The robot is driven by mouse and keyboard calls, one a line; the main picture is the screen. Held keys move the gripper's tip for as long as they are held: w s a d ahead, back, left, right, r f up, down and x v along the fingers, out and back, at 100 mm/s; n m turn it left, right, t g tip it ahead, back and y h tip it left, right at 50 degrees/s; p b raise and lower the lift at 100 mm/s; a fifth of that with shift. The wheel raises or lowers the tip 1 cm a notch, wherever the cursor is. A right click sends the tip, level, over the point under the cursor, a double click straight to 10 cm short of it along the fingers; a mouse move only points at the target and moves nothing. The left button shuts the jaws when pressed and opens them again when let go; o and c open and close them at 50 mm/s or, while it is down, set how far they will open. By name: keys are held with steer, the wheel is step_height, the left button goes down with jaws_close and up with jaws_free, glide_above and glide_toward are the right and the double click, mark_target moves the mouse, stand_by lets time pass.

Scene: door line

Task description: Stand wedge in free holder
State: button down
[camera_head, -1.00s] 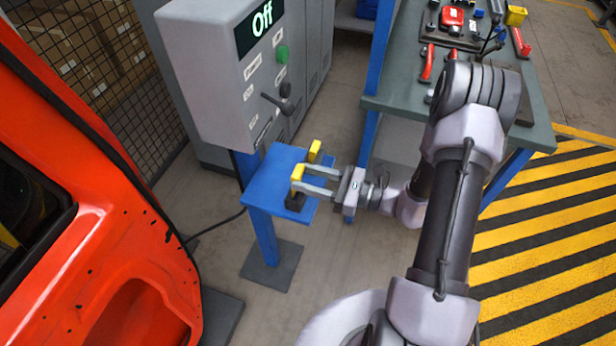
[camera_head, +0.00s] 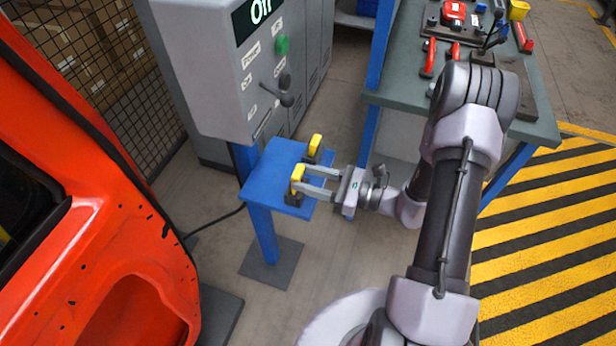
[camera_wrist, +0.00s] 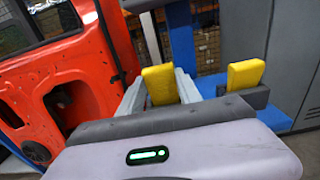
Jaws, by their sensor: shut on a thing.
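A yellow wedge (camera_head: 297,180) stands upright between the fingertips of my gripper (camera_head: 304,179), which is shut on it. It also shows in the wrist view (camera_wrist: 160,85) between the grey fingers. Its lower end is at a black holder (camera_head: 293,199) near the front edge of the blue shelf (camera_head: 267,178). I cannot tell how deep it sits there, as the fingers cover part of it. A second yellow wedge (camera_head: 315,142) stands in another dark holder (camera_head: 322,157) just behind; it is at the right in the wrist view (camera_wrist: 245,74).
A grey control cabinet (camera_head: 215,70) with a lever (camera_head: 284,90) rises behind the shelf. An orange-red car door (camera_head: 100,230) stands at the left. A workbench (camera_head: 400,88) with tools is at the back right.

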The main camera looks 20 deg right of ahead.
steer(key=shift+f+b, duration=0.65)
steer(key=shift+f, duration=0.25)
steer(key=c, duration=0.7)
jaws_free()
steer(key=shift+c, duration=0.2)
steer(key=shift+r, duration=0.1)
steer(key=p+v, duration=0.5)
steer(key=v, duration=1.3)
steer(key=s+a+r+n+g+h, duration=0.1)
steer(key=s+a+r+n+h, duration=0.1)
steer(key=a+r+n+h, duration=0.2)
steer(key=s+a+r+n+g+h, duration=0.2)
steer(key=s+a+r+n+h, duration=0.1)
steer(key=a+r+n, duration=0.5)
steer(key=s+a+r+n+g+h, duration=0.1)
steer(key=s+a+r+n+h, duration=0.2)
steer(key=a+r+n+h, duration=0.2)
step_height(320, 180, up, 8)
steer(key=a+n, duration=0.1)
steer(key=n, duration=0.2)
steer(key=shift+s+a+n+g+h, duration=0.25)
steer(key=shift+n+g+h, duration=0.05)
steer(key=shift+n+g, duration=0.1)
